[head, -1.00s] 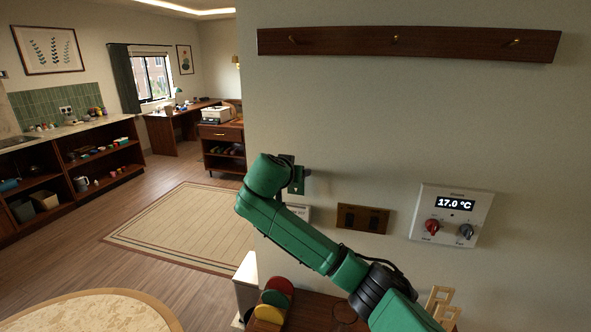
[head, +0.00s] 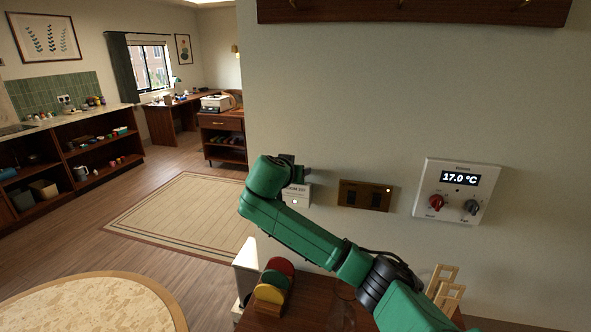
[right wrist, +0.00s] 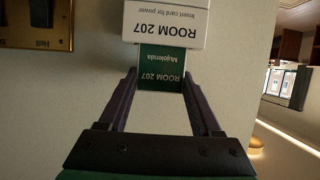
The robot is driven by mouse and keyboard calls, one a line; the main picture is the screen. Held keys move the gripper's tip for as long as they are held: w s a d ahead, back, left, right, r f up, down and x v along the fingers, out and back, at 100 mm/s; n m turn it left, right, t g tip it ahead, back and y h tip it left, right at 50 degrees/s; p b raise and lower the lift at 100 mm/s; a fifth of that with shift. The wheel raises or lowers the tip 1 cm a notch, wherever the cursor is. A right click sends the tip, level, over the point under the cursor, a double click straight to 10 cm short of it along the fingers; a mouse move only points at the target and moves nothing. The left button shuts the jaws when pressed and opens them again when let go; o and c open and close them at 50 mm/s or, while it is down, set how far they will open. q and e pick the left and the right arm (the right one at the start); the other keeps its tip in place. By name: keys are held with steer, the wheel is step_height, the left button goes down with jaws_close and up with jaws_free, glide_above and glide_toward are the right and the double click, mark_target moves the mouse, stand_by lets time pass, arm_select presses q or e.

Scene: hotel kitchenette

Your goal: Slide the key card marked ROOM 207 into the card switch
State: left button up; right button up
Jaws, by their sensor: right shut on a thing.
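The green key card (right wrist: 162,68) shows in the right wrist view with upside-down ROOM 207 lettering. Its far end meets the white card switch (right wrist: 165,22), labelled ROOM 207 and "Insert card for power"; that end is hidden by the switch, so it appears to be in the slot. My right gripper (right wrist: 160,78) is shut on the card, one finger at each side edge. My left gripper is not in view.
A brass switch plate (head: 365,196) with a lit white dot is right of the card switch, then a thermostat (head: 458,192) reading 17.0 °C. Below stand a rack of coloured discs (head: 272,282) and a wooden holder (head: 446,286) on a brown surface.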

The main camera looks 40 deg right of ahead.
stand_by(0.4)
steer(key=o, duration=1.4)
steer(key=shift+c, duration=0.2)
steer(key=b+v, duration=0.1)
steer(key=v, duration=1.3)
steer(key=shift+s+r+b, duration=0.15)
steer(key=shift+s+b, duration=0.05)
steer(key=shift+b, duration=0.1)
steer(key=shift+a, duration=0.1)
